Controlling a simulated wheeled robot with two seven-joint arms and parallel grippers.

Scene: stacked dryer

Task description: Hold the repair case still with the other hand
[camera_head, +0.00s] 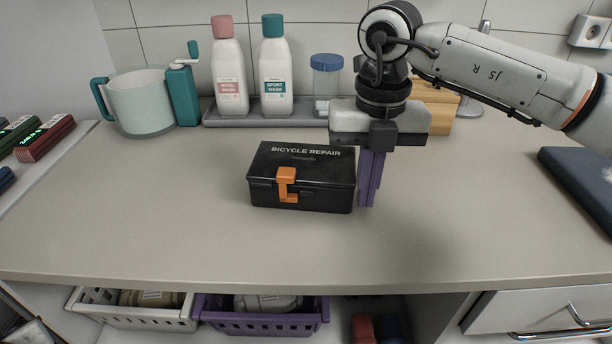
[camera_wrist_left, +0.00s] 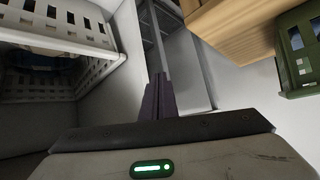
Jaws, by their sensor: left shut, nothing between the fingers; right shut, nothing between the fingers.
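The repair case (camera_head: 302,180) is a black box lettered "BICYCLE REPAIR" on its lid, with an orange latch (camera_head: 287,184) on its front. It sits flat on the counter with its lid down. My right gripper (camera_head: 367,203) is shut and points down at the case's right side. Its purple fingers are very close to that side; I cannot tell whether they touch it. My left gripper is out of the head view. In the left wrist view my left gripper (camera_wrist_left: 158,80) is shut and empty, away from the case, near white baskets and a wooden surface.
On the counter (camera_head: 180,220) behind the case stand a mug (camera_head: 140,102), two bottles (camera_head: 230,75) and a blue-lidded jar (camera_head: 326,80). A dark blue slab (camera_head: 585,180) lies at the right. The counter's front and left of the case are clear. Baskets (camera_head: 262,318) sit below.

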